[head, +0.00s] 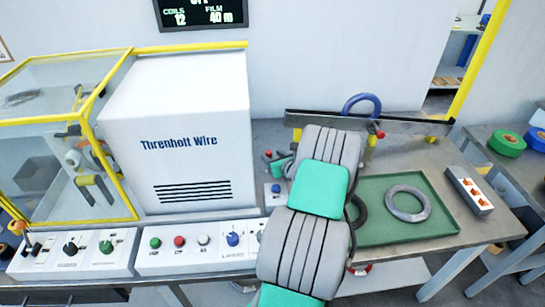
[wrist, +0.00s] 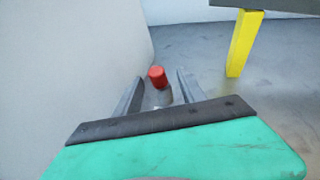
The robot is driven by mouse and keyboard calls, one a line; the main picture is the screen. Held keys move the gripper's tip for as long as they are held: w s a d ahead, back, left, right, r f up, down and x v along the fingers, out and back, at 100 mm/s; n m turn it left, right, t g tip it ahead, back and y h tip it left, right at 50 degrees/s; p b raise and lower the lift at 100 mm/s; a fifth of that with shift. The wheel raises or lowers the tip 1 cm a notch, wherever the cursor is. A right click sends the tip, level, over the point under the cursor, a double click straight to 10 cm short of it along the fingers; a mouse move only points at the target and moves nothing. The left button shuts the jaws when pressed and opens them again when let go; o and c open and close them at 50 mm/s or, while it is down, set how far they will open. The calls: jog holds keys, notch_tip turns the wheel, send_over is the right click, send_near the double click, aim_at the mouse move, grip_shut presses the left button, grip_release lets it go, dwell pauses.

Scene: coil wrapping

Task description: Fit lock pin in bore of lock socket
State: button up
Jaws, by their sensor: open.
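The lock pin, with a red cap and grey body, appears between the jaws of my gripper in the wrist view (wrist: 157,78). In the head view its red top (head: 268,154) shows beside the white machine. My gripper (wrist: 160,83) is open, with one finger on each side of the pin and visible gaps to the red cap. In the head view my gripper (head: 276,158) is partly hidden behind my arm. The pin's lower end is hidden behind my gripper's dark edge. I cannot make out the lock socket or its bore in either view.
The white Threnholt Wire machine (head: 180,125) stands close on the left. A yellow post (wrist: 243,45) is at the right, under a dark rail (head: 400,124) holding a blue ring (head: 362,100).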

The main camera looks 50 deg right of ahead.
jog(key=v, duration=0.7)
jog(key=shift+s, duration=0.15)
